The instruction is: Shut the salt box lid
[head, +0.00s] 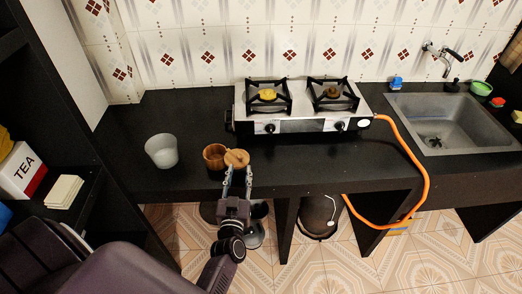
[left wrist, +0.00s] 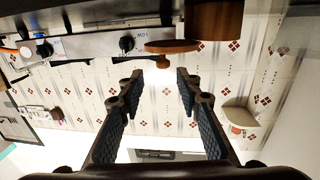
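The salt box (head: 214,156) is a small round wooden pot near the counter's front edge. Its round wooden lid (head: 237,158) is swung out to the right, leaving the box top uncovered. In the left wrist view, upside down, the box (left wrist: 214,22) and the lid (left wrist: 172,46) show at the top, with a small knob (left wrist: 163,62) on the lid. My left gripper (head: 237,172) is open and empty, its fingers at the lid's front edge. In the wrist view the gripper (left wrist: 158,75) has its fingertips either side of the knob; contact cannot be told. My right gripper is not in view.
A white cup (head: 161,151) stands left of the box. A two-burner stove (head: 300,124) stands behind to the right, with an orange hose (head: 424,170). A sink (head: 450,115) is at far right. A dark shelf with a tea box (head: 22,172) is at left.

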